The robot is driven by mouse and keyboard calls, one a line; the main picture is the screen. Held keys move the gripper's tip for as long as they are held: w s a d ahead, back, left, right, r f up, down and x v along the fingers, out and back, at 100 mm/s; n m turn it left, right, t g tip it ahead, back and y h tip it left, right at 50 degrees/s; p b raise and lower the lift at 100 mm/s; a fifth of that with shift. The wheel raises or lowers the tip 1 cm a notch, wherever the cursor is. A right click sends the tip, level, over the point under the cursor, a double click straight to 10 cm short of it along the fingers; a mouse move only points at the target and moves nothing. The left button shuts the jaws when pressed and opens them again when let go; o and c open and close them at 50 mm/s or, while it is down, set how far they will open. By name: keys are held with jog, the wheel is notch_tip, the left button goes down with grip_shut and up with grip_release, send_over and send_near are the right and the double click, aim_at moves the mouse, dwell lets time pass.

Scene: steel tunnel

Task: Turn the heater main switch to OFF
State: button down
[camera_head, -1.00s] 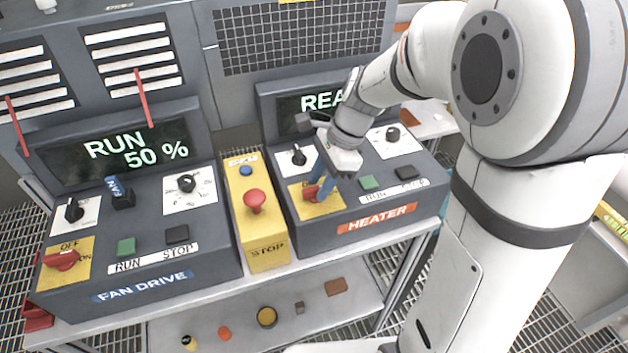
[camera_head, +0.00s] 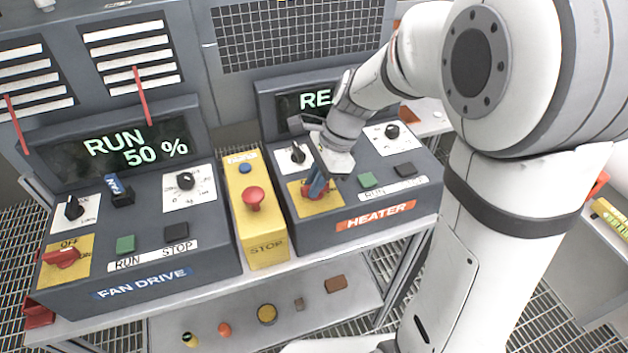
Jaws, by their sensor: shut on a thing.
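The heater main switch (camera_head: 309,191) is a red rotary handle on a yellow plate (camera_head: 327,205) at the left of the heater box (camera_head: 352,238).
Close by on the heater box are a black selector (camera_head: 298,155), a green RUN button (camera_head: 367,180) and a black STOP button (camera_head: 405,169). A yellow box with a red mushroom button (camera_head: 253,197) stands just left. The fan drive box (camera_head: 150,262) reads RUN 50 %.

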jog(key=shift+d, duration=0.15)
jog(key=shift+d+n+g, duration=0.1)
jog(key=shift+n+g, duration=0.2)
jog(key=shift+n, duration=0.4)
jog(key=n+g+h, duration=0.1)
jog(key=n, duration=0.2)
jog(key=n+g+h+p, duration=0.1)
jog(key=n, duration=0.3)
jog(key=shift+w, duration=0.15)
jog(key=n, duration=0.2)
jog(key=n+h, duration=0.1)
jog(key=n, duration=0.1)
jog(key=shift+n+g+h+p, duration=0.3)
jog(key=shift+p, duration=0.05)
jog(key=n, duration=0.1)
jog(key=n+h, duration=0.1)
jog(key=n, duration=0.2)
jog(key=shift+a+n+h, duration=0.25)
jog(key=shift+n+h, duration=0.15)
jog(key=shift+w+r, duration=0.1)
jog(key=c, duration=1.4)
grip_release()
jog(key=shift+c, duration=0.2)
